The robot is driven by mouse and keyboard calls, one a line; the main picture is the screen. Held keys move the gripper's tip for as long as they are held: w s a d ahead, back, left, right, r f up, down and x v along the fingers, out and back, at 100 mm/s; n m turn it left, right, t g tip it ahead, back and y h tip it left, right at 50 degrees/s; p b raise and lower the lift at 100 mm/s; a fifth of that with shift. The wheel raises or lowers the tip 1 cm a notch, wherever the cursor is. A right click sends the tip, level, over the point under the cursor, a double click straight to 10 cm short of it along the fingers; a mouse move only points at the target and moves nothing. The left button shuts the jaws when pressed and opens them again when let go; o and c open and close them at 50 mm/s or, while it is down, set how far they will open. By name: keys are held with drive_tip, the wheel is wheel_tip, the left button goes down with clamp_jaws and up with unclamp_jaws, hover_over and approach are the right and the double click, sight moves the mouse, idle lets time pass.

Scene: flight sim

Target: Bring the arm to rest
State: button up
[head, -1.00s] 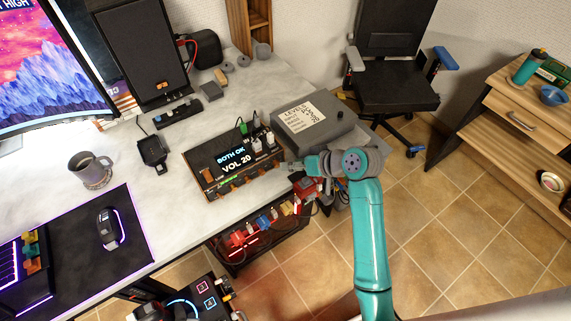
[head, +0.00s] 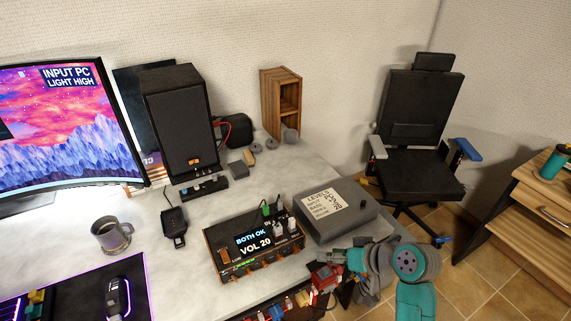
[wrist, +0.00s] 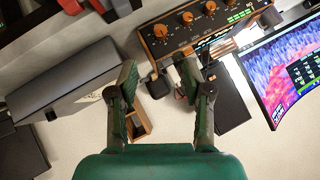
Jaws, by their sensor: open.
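My teal and grey arm (head: 412,300) reaches in from the lower right of the head view. My gripper (head: 333,257) is at the desk's front right edge, just right of the wooden control box and in front of the grey levels box. In the wrist view my gripper (wrist: 158,76) has its two green fingers well apart. I see nothing held between them. The control box (head: 218,262), with a screen reading "BOTH OK VOL 20", also shows in the wrist view (wrist: 165,50) beyond the fingers. The levels box (head: 358,215) lies flat on the desk.
A black speaker (head: 180,130), a grey mug (head: 112,236) and a monitor (head: 70,125) stand on the desk (head: 200,215). Cables and red devices (head: 322,277) hang below its front edge.

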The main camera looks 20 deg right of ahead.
drive_tip(key=s+a+f+m+t+h, duration=0.2)
drive_tip(key=s+f, duration=0.3)
drive_tip(key=s, duration=0.4)
drive_tip(key=s+a+f+m+t+h, duration=0.1)
drive_tip(key=s+a+f+h, duration=0.2)
drive_tip(key=s+f, duration=0.4)
drive_tip(key=s+r+n+t, duration=0.1)
drive_tip(key=s+r, duration=0.5)
drive_tip(key=s, duration=0.4)
drive_tip(key=s+r+n+t, duration=0.1)
drive_tip(key=s+r+t, duration=0.1)
drive_tip(key=s+r, duration=0.4)
drive_tip(key=shift+s+a+r+n+t+h, duration=0.3)
drive_tip(key=shift+s+a+n+h, duration=0.15)
drive_tip(key=shift+s, duration=1.85)
